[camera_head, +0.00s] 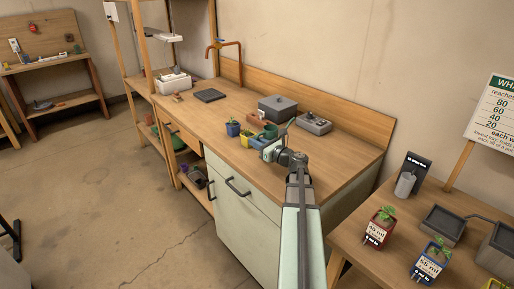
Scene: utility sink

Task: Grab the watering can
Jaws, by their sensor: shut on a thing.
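The watering can (270,131) looks small and dark green, on the wooden counter near its front edge. A spout-like part seems to point up and to the right. My gripper (266,144) is right at the can, coming from the front right, and is shut on it. My arm's wrist and the gripper hide much of the can's near side. I cannot tell which part of it is between the fingers, or whether it is clear of the counter.
Blue (233,128) and yellow (246,138) pots stand just left of the can. A grey box (277,108) and a grey device (314,123) are behind. A dark flat pad (209,95) lies farther left. The right table (375,262) holds potted plants (380,226).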

